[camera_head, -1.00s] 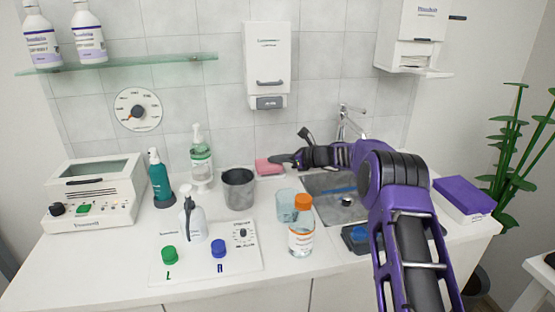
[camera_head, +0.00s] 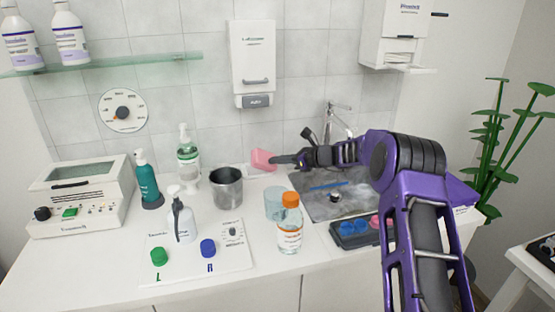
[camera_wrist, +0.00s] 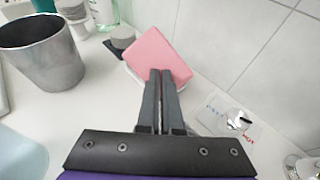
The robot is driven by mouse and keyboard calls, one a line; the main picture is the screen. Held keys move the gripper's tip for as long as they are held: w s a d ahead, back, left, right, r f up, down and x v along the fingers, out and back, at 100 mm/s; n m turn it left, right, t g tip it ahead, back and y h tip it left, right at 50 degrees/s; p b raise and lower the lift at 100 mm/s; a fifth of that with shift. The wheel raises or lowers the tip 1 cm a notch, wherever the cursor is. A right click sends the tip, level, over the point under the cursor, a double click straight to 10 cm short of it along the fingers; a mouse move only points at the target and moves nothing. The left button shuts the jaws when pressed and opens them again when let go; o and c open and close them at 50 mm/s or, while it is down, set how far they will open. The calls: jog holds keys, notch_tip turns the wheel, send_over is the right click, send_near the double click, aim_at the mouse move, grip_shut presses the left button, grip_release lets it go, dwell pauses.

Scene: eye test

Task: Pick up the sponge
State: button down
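The pink sponge (camera_head: 262,159) is at the tip of my gripper (camera_head: 276,160) near the back wall, left of the sink. It is tilted up and looks raised off the counter. In the wrist view the sponge (camera_wrist: 158,52) sits at the ends of my gripper's fingers (camera_wrist: 161,75), which are close together with its near edge between them. My gripper is shut on the sponge. A white dish edge (camera_wrist: 186,86) shows just under the sponge in the wrist view. The hidden part of the sponge's edge lies between the fingertips.
A metal cup (camera_head: 227,188), a bluish glass (camera_head: 274,203) and an orange-capped bottle (camera_head: 290,225) stand left of my arm. The sink (camera_head: 335,205) with its tap (camera_head: 335,115) is to the right. A dark tray (camera_head: 350,240) lies in front of the sink.

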jog(key=shift+a, duration=0.15)
jog(key=shift+s+r, duration=0.1)
jog(key=shift+r, duration=0.15)
jog(key=shift+d, duration=0.5)
jog(key=s+d, duration=0.5)
jog(key=d, duration=0.4)
jog(key=p, duration=0.1)
send_near(266, 159)
notch_tip(266, 159, down, 2)
jog(key=shift+w+f+n+g, duration=0.1)
jog(key=shift+w+n+g, duration=0.1)
jog(key=shift+n+g, duration=0.1)
jog(key=w+a, duration=0.1)
jog(key=a, duration=0.2)
jog(key=w+a, duration=0.2)
jog(key=a, duration=0.1)
jog(key=w+a+f, duration=0.1)
jog(key=a, duration=0.2)
jog(key=shift+w+a, duration=0.4)
jog(key=shift+f, duration=0.3)
jog(key=shift+s+d, duration=0.1)
jog(key=shift+d, duration=0.05)
